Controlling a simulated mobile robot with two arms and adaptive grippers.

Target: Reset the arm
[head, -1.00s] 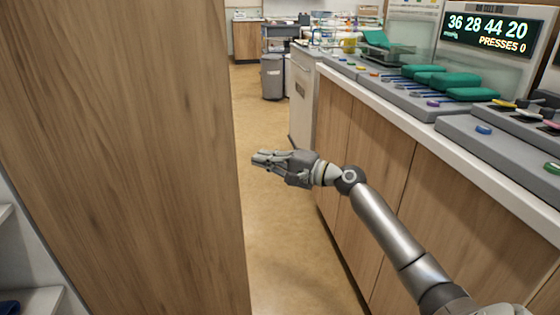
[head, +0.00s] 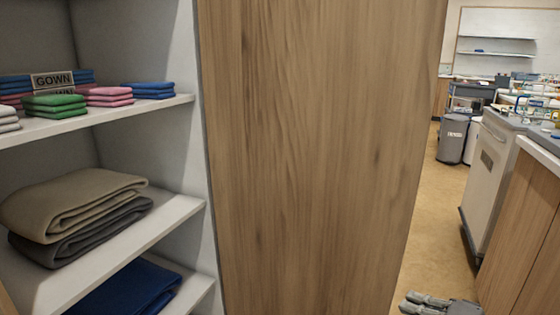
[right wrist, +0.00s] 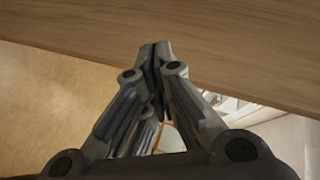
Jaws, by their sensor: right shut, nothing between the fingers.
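My right gripper (head: 425,302) shows at the bottom right of the head view, cut off by the lower edge, in front of the floor and just right of a wooden panel (head: 310,150). In the right wrist view its fingers (right wrist: 155,50) meet at the tips, shut with nothing between them. The tips overlap the edge of a wooden surface (right wrist: 220,40) in that view; I cannot tell whether they touch it. My left gripper is not in view.
Open shelves (head: 180,215) at the left hold folded cloths (head: 80,200) and a GOWN label (head: 52,79). The panel fills the middle. A strip of floor (head: 430,220) is clear at the right, beside a counter (head: 525,220). A grey bin (head: 452,139) stands farther back.

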